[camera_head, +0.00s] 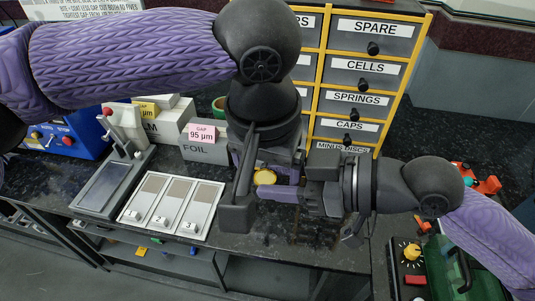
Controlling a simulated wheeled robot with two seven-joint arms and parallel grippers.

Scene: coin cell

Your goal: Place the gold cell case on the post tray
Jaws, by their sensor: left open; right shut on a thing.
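The gold cell case (264,177) is a small round yellow-gold piece in the middle of the head view, partly hidden by the grippers. My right gripper (268,187) comes in from the right with its purple fingers level, shut on the gold case at their tips. My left gripper (258,192) points down from above, open, with its jaws on either side of the gold case. I cannot tell whether it touches the case. A pale tray (147,223) with three numbered slots lies left of the grippers; I cannot tell whether it is the post tray.
Labelled yellow-framed drawers (363,70) stand behind. Left of them are a grey FOIL box (205,153), a FILM box, a lever device (104,187) and a blue box (72,142). A control box with a yellow knob (411,251) is at lower right. Bare dark counter (300,240) shows in front.

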